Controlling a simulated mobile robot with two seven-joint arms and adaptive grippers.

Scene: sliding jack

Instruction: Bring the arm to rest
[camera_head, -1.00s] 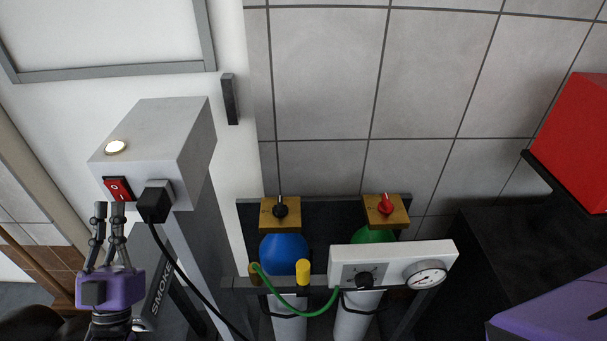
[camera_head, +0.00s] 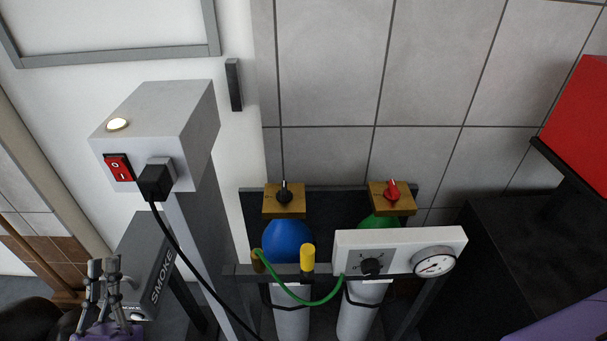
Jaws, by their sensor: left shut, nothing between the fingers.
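My left gripper (camera_head: 103,268) is at the bottom left, pointing up, with its grey fingers together and nothing between them. Its purple body is partly cut off by the bottom edge. It stands in front of the dark box marked SMOKE (camera_head: 150,265) in the picture, below the grey box on a post (camera_head: 155,120). That box carries a red switch (camera_head: 119,167) and a plugged-in black plug (camera_head: 157,180). The fingers are apart from switch and plug. My right gripper is out of view.
A blue cylinder (camera_head: 287,241) and a green cylinder (camera_head: 378,221) stand in a rack at the centre. A white panel (camera_head: 400,240) with a knob and gauge (camera_head: 434,262) sits before them. A green hose (camera_head: 312,302) and black cable hang there. A red box (camera_head: 580,130) is at right.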

